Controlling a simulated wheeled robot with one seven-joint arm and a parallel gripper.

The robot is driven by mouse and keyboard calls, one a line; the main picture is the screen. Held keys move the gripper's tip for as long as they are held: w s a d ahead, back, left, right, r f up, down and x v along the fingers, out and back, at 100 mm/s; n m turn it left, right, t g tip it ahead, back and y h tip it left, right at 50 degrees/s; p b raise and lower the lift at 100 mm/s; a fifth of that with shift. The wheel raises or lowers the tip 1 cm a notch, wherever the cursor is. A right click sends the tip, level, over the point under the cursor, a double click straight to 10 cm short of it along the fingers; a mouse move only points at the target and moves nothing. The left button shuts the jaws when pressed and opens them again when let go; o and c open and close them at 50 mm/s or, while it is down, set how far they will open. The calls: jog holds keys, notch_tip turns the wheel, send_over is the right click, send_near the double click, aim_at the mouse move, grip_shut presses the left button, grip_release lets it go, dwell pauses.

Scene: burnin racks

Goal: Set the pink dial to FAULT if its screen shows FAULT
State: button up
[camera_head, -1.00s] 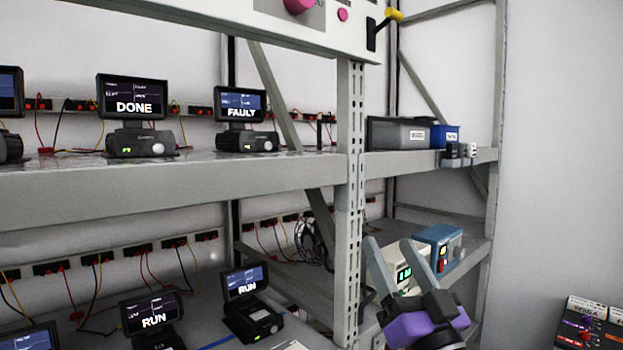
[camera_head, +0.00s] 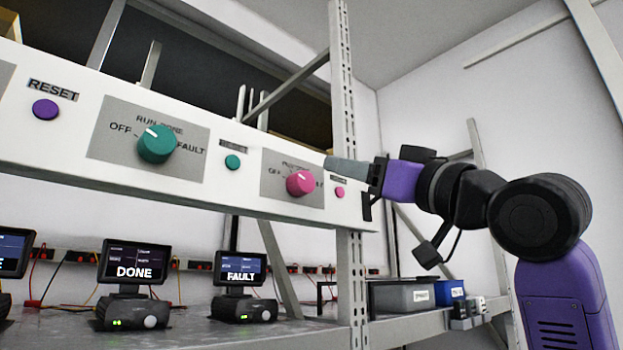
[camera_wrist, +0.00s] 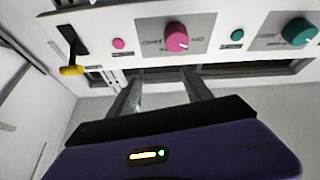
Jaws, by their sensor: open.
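The pink dial (camera_head: 300,183) is on a grey plate at the right of the white panel. Its white mark points roughly upward; the exact label is unclear, as the plate's lettering is small and partly hidden. It also shows upside down in the wrist view (camera_wrist: 177,37). A screen (camera_head: 240,269) below and left of the dial reads FAULT. My gripper (camera_head: 335,165) is just right of the dial in the head view, overlapping the panel's edge. In the wrist view its two fingers (camera_wrist: 162,74) are apart and empty, and the dial is beyond the tips, not touched.
A teal dial (camera_head: 157,144), a teal button (camera_head: 232,162) and a pink button (camera_head: 340,192) share the panel. A yellow-tipped lever (camera_wrist: 71,70) sticks out at its end. A DONE screen (camera_head: 134,262) stands on the shelf below. A rack post (camera_head: 342,90) rises behind the panel.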

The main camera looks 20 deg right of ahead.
aim_at(306, 182)
notch_tip(306, 182, up, 3)
jog(key=s+a+n+g, duration=0.1)
jog(key=s+a+g, duration=0.1)
jog(key=a, duration=0.1)
jog(key=w+f+g+p, duration=0.1)
jog(key=w, duration=0.1)
jog(key=w+a+f+g+h+p, duration=0.1)
jog(key=w, duration=0.1)
jog(key=w+a+f+h+p, duration=0.1)
jog(key=w, duration=0.1)
jog(key=shift+w+f+m+g, duration=0.15)
jog(key=shift+f+m+g, duration=0.15)
jog(key=shift+m+g, duration=0.1)
jog(key=shift+w+a+f, duration=0.1)
jog(key=shift+w, duration=0.5)
grip_shut()
